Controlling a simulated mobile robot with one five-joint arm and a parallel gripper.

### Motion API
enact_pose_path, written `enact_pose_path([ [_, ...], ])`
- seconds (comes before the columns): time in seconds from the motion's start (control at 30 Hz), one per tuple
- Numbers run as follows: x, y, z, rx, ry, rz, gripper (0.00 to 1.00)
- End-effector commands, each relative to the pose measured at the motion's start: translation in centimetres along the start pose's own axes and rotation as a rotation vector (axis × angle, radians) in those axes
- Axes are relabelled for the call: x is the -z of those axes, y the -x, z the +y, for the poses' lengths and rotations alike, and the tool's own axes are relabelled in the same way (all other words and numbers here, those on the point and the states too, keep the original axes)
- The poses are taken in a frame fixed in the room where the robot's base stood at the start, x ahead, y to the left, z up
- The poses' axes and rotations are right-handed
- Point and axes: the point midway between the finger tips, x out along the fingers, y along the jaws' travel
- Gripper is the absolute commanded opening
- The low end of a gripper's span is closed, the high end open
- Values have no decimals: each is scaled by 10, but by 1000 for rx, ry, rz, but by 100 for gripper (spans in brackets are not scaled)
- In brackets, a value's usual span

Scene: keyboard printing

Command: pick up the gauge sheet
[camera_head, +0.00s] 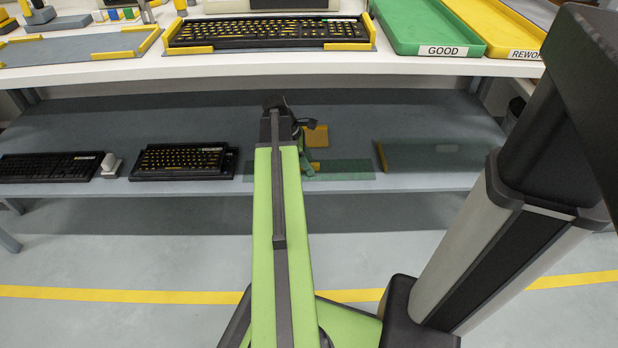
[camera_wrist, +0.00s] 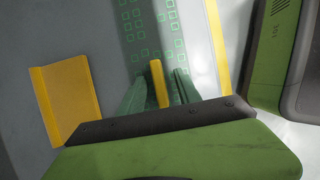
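The gauge sheet is a see-through green strip (camera_head: 345,168) lying along the front edge of the grey lower shelf. In the wrist view the sheet (camera_wrist: 150,30) shows rows of small square outlines. A yellow tab (camera_wrist: 158,80) stands up between the fingers of my gripper (camera_wrist: 158,88). The fingers are apart, one on each side of the tab, with a narrow gap showing on both sides. In the head view my gripper (camera_head: 309,167) is low over the sheet, partly hidden behind my arm. Whether the tab is joined to the sheet is hard to see.
A yellow block (camera_head: 317,136) lies behind the gripper on the shelf (camera_head: 380,115); it also shows in the wrist view (camera_wrist: 67,98). A dark clear panel (camera_head: 435,155) lies to the right. Keyboards (camera_head: 180,160) lie left. The white worktop (camera_head: 300,65) overhangs the shelf.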

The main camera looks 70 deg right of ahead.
Motion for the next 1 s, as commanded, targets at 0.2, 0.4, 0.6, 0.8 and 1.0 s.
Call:
enact_pose_path([
  [0.2,0,2,0,0,1,0,27],
  [0.4,0,2,0,0,1,0,1],
  [0.6,0,2,0,0,1,0,0],
  [0.8,0,2,0,0,1,0,0],
  [1.0,-3,9,0,0,1,0,0],
])
